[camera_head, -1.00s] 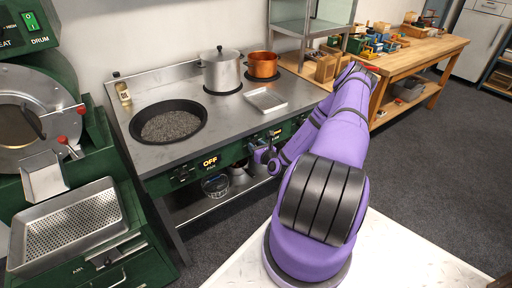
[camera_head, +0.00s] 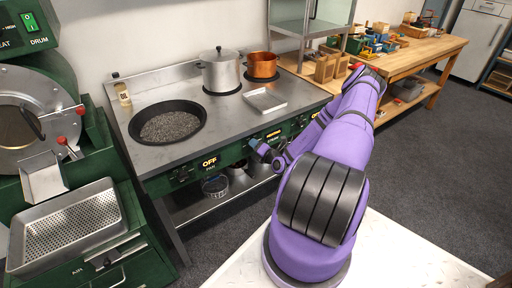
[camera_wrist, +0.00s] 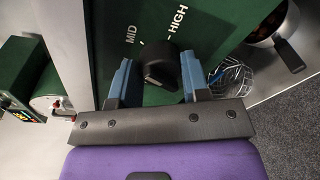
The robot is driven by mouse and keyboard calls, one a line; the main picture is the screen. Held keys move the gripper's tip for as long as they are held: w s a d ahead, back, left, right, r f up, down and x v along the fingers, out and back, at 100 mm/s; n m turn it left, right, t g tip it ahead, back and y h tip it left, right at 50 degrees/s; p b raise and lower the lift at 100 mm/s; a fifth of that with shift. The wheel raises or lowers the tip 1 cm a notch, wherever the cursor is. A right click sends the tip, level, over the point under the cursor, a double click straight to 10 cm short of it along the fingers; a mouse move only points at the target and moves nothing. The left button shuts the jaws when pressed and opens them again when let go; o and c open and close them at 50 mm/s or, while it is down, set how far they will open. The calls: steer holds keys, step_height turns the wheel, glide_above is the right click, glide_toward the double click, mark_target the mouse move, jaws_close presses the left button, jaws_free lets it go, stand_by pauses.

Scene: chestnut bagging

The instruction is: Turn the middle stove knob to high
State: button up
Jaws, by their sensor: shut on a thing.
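The stove (camera_head: 232,122) has a green front panel with knobs and lit displays. In the wrist view the black knob (camera_wrist: 159,66) sits between the two blue fingers of my gripper (camera_wrist: 157,78), which is shut on it. The printed words MID (camera_wrist: 131,33) and HIGH (camera_wrist: 178,20) show on the panel beyond the knob. The knob's pointer direction cannot be made out. In the head view my gripper (camera_head: 258,149) is at the panel's middle, and the knob is hidden behind it. The middle display (camera_head: 273,135) glows yellow, its word too small to read. The left display (camera_head: 209,161) reads OFF.
A dark pan (camera_head: 168,123), a steel pot (camera_head: 220,72), a copper pot (camera_head: 262,65) and a small tray (camera_head: 265,100) stand on the stove. In the wrist view a wire basket (camera_wrist: 231,77) and a pot (camera_wrist: 272,28) are on the shelf below.

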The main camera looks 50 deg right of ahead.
steer(key=m, duration=0.5)
steer(key=shift+d+f+m+t, duration=0.1)
steer(key=shift+d+m+t, duration=0.05)
steer(key=shift+m+t, duration=0.2)
steer(key=m+t+y, duration=0.1)
steer(key=m, duration=0.5)
steer(key=shift+f, duration=0.1)
steer(key=shift+m, duration=0.25)
steer(key=o, duration=0.9)
steer(key=shift+s, duration=0.1)
steer(key=s, duration=0.7)
steer(key=s+a, duration=0.1)
steer(key=s, duration=0.2)
steer(key=shift+s+a, duration=0.1)
steer(key=shift+s, duration=0.2)
